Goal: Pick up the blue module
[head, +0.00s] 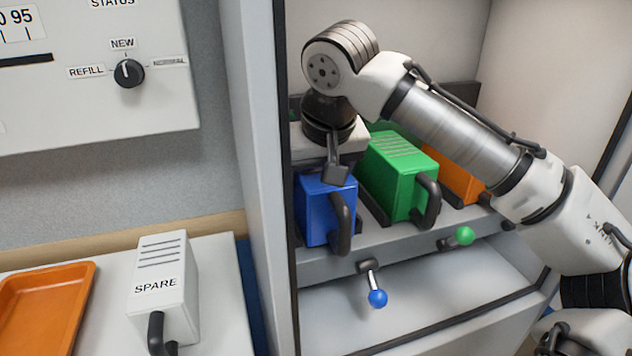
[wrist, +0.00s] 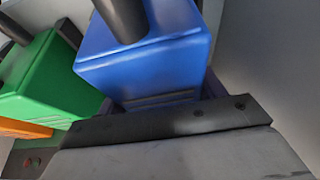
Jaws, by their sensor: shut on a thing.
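The blue module (head: 325,208) is a box with a dark handle on its front. It stands upright at the left end of the bay's shelf, left of the green module. It also shows in the wrist view (wrist: 145,60), with its dark handle at the top of the picture. My gripper (head: 336,176) points down over it and is shut on it near the upper end of the handle. The fingers partly hide the module's top, and the exact contact is hard to see. Whether the module is clear of the shelf I cannot tell.
The green module (head: 393,175) is close on the right, with an orange module (head: 455,172) beyond it. A blue-knobbed lever (head: 377,297) hangs down below the blue module; a green-knobbed lever (head: 464,236) points right. A white SPARE module (head: 165,280) and orange tray (head: 45,305) are outside, left.

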